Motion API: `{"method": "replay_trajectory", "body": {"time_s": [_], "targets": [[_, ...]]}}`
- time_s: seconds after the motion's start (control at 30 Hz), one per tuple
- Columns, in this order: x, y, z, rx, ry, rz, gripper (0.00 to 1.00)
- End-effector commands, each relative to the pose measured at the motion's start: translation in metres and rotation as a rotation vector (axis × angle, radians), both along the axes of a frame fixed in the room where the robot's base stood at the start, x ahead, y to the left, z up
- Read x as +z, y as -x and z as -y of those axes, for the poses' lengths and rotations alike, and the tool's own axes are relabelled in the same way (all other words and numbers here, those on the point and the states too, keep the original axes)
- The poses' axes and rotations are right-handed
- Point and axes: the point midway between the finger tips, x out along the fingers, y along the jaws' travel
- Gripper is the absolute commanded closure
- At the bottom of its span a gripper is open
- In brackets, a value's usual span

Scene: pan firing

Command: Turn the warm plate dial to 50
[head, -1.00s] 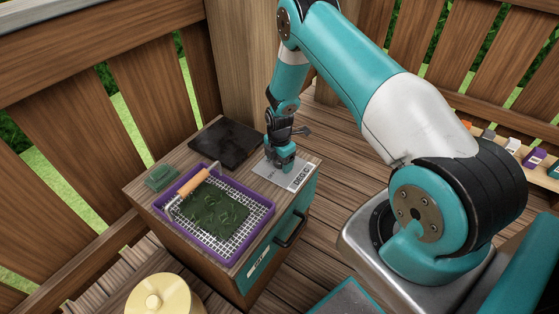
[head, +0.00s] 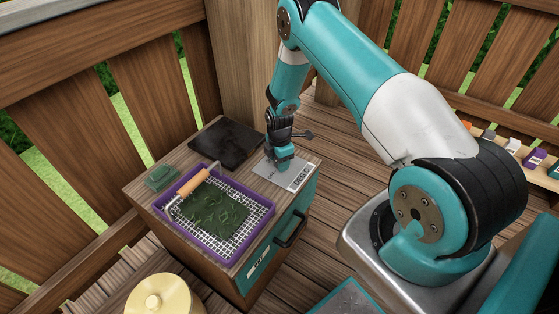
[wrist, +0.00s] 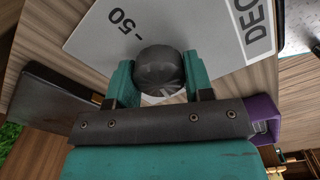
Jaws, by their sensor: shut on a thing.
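The dial (wrist: 160,68) is a dark round knob on a light grey panel (wrist: 90,38) in the wrist view. The panel carries a printed "-50" and part of a larger label. My gripper (wrist: 158,85) is shut on the dial, with one teal finger on each side of it. In the head view my gripper (head: 281,163) points down onto the panel (head: 297,177) at the right end of the cabinet top and hides the dial. The dial's pointer mark cannot be made out.
A dark slab (head: 226,144) lies behind. A small green dish (head: 161,178) sits at the left edge. A cream lidded pot (head: 163,298) stands in front.

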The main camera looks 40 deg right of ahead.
Motion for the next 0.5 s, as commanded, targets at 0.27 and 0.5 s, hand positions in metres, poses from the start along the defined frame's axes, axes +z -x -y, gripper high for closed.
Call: {"method": "replay_trajectory", "body": {"time_s": [0.27,0.5], "targets": [[0.0003,-0.0010,0.0001,-0.257,0.000,0.001,0.76],[0.0004,-0.0015,0.0004,-0.484,0.000,0.001,0.76]]}}
